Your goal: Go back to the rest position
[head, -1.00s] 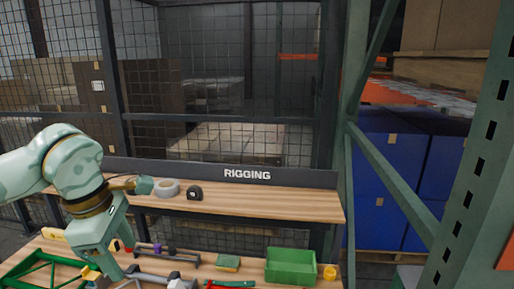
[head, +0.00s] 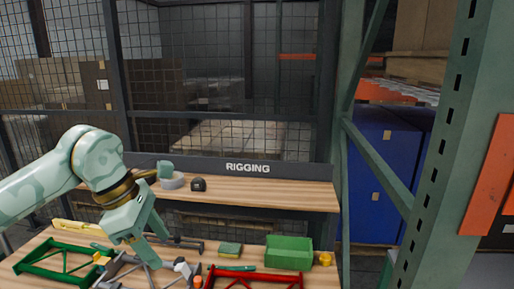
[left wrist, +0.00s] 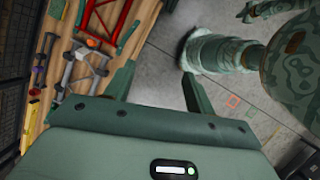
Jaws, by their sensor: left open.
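My left gripper (head: 155,243) is open over the left part of the wooden bench in the head view, pointing down. In the left wrist view its two fingers (left wrist: 158,90) stand wide apart with nothing between them. Grey floor lies beneath the fingers in that view, with the bench edge to the left. My right gripper is not in view.
A green frame (head: 62,262), a red frame (head: 258,277) and a green bin (head: 289,251) rest on the bench. A tape roll (head: 173,181) and tape measure (head: 198,184) sit on the RIGGING shelf (head: 270,194). A rack post (head: 455,150) stands right.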

